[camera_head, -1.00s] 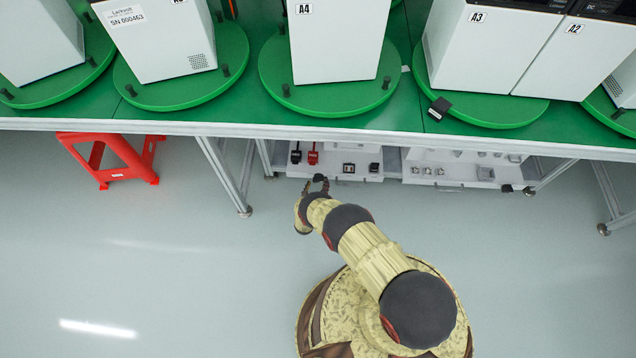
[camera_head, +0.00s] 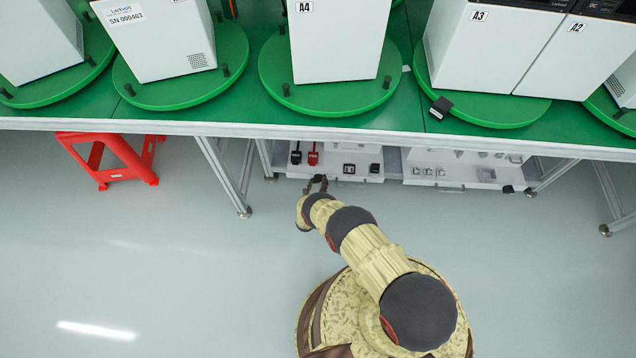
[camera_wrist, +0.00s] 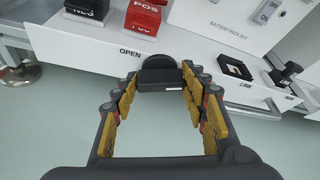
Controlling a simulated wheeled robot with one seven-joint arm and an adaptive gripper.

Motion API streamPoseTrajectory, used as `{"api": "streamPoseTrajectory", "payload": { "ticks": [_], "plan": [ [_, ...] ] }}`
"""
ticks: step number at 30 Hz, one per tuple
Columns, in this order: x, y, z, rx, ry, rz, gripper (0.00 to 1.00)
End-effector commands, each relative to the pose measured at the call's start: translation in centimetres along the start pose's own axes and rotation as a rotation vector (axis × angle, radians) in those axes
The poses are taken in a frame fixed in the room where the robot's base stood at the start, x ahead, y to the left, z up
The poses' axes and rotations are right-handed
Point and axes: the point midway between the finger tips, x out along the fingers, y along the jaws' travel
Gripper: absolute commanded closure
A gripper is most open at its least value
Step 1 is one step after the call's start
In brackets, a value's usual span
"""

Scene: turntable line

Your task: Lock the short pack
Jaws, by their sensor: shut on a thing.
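A white panel unit (camera_head: 330,177) stands under the table edge, and its front face (camera_wrist: 100,47) fills the upper wrist view. A dark knob (camera_wrist: 158,63) with a rounded top and a block-like grip (camera_wrist: 160,77) sits on that face, beside the printed word OPEN. My gripper (camera_wrist: 160,86) is shut on this knob, with fingers on both sides of it. In the head view my gripper (camera_head: 318,183) is at the panel's front edge. I cannot tell which item is the short pack. The knob's rear and any lettering behind it are hidden.
A red POS connector (camera_wrist: 143,17) and a black connector (camera_wrist: 87,8) stand on the panel, with black LINK parts (camera_wrist: 234,68) at right. A second white unit (camera_head: 450,168) is beside it. Table legs (camera_head: 222,175) and a red stool (camera_head: 115,160) flank clear floor.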

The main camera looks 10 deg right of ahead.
Motion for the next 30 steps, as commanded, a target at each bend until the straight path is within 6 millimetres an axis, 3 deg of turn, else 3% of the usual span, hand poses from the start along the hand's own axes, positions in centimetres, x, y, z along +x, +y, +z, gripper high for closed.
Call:
{"api": "streamPoseTrajectory", "payload": {
  "ticks": [9, 29, 30],
  "plan": [
    [-0.01, 0.02, -0.01, 0.0, 0.0, 0.001, 0.82],
    [-0.03, -0.03, -0.03, 0.12, 0.0, 0.051, 0.82],
    [-0.02, -0.03, -0.03, 0.12, 0.0, 0.051, 0.54]
  ]
}}
